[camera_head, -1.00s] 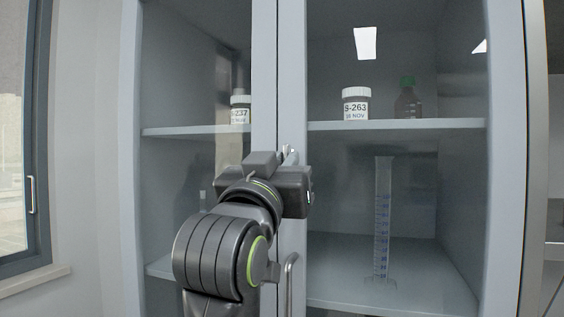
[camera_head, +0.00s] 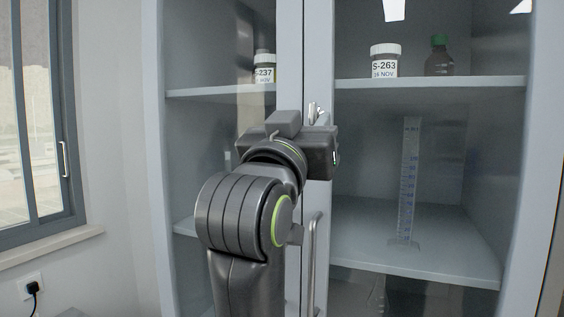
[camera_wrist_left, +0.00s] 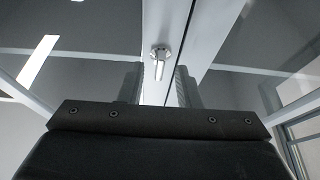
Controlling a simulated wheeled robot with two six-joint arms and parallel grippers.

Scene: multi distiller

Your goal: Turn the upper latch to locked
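The upper latch (camera_head: 313,109) is a small metal piece on the pale frame between the two glass cabinet doors. In the head view it shows just above my left gripper (camera_head: 308,148), which partly hides it. In the left wrist view the latch (camera_wrist_left: 160,53) has a round base and a short lever pointing down the picture towards my gripper. The two fingers of my left gripper (camera_wrist_left: 159,72) are apart, one on each side of the lever. I cannot tell whether either finger touches it. In the head view the fingertips are hidden behind the gripper body.
A vertical metal door handle (camera_head: 313,262) is below the latch. Behind the glass are a labelled jar (camera_head: 384,62), a green-capped brown bottle (camera_head: 439,58), a measuring cylinder (camera_head: 408,180) and another jar (camera_head: 264,70). A window (camera_head: 38,140) is at the left.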

